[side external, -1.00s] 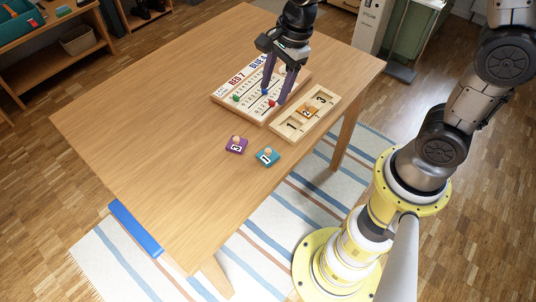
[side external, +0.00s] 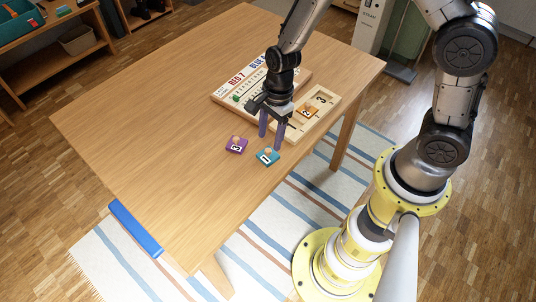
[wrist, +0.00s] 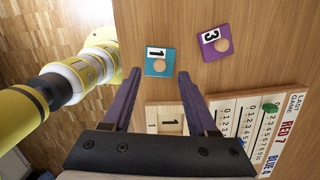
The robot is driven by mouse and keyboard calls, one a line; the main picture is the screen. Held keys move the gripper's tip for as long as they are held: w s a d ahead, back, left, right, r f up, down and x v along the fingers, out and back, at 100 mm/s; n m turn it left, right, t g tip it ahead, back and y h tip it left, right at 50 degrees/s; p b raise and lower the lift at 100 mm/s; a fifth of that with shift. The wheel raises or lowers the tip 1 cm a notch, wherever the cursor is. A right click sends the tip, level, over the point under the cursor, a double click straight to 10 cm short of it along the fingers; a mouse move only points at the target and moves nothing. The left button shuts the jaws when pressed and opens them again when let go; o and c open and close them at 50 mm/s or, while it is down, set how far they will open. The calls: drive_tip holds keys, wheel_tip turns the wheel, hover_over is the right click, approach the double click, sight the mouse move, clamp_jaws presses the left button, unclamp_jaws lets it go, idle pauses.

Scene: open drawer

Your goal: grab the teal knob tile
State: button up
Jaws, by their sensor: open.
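The teal knob tile (side external: 267,157) lies flat on the wooden table near its front edge, with a round wooden knob and a "1" label. It also shows in the wrist view (wrist: 168,55), ahead of the fingertips and between their lines. My gripper (side external: 271,143) is open and empty, pointing down just behind the teal tile; in the wrist view the fingertips (wrist: 160,74) are apart with no tile between them. The purple tile (side external: 236,145), marked "3", lies to the left of the teal one, apart from it. It is at upper right in the wrist view (wrist: 214,42).
A wooden tray (side external: 325,100) with numbered recesses holds an orange tile (side external: 307,111). A white scoreboard (side external: 228,92) with red and blue lettering stands beside it, partly hidden by my arm. The table's left and front are clear.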

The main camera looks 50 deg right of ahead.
sight(268, 150)
drive_tip(key=shift+a+f, duration=0.15)
drive_tip(key=shift+f, duration=1.05)
drive_tip(key=shift+a+f, duration=0.15)
drive_tip(key=shift+f, duration=1)
clamp_jaws()
